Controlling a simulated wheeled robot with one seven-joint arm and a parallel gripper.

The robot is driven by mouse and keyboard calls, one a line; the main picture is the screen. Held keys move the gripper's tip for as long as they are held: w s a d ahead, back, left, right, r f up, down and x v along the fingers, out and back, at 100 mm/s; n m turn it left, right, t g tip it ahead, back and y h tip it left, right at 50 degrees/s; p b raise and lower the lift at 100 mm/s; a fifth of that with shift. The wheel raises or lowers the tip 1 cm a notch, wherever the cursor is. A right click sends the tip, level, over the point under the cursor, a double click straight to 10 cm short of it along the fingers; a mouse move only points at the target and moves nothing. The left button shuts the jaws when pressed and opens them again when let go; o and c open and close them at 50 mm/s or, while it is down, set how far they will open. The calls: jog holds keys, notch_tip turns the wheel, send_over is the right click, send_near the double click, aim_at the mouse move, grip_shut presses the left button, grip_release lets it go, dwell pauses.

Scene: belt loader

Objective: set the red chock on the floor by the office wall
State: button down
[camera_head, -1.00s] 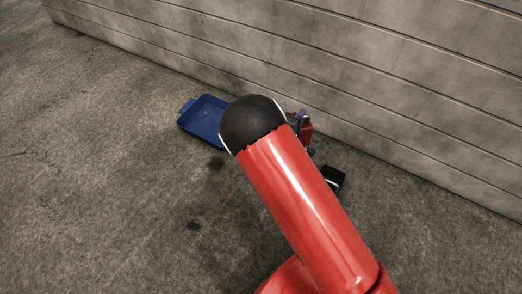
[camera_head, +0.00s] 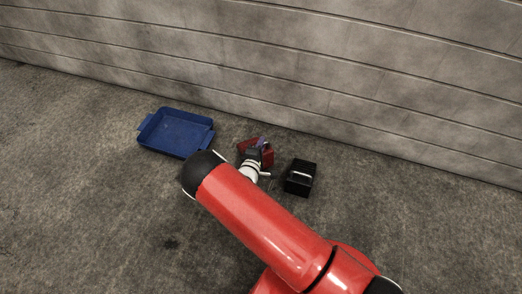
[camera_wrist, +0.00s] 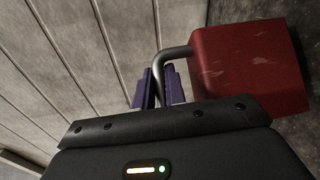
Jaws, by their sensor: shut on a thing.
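The red chock (camera_head: 262,158) is a red block with a bent grey metal handle. In the wrist view the chock (camera_wrist: 248,65) fills the upper right, with scuffs on its face. My gripper (camera_wrist: 160,88) has purple fingers shut on the chock's handle. In the head view my gripper (camera_head: 262,143) and the chock are near the wall, between a blue tray and a black box. The office wall (camera_head: 330,70) is grey with horizontal grooves. I cannot tell whether the chock touches the floor.
A blue tray (camera_head: 142,136) lies on the floor left of the chock. A black open box (camera_head: 300,186) with a light handle stands close on its right. Bare concrete floor (camera_head: 80,200) is free at the left and in front.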

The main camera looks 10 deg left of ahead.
notch_tip(320, 180, down, 3)
jog(key=c, duration=1.5)
grip_release()
jog(key=shift+o, duration=0.2)
jog(key=s+r+p, duration=0.1)
jog(key=s, duration=1.1)
jog(key=shift+a+r, duration=0.3)
jog(key=shift+w+r, duration=0.1)
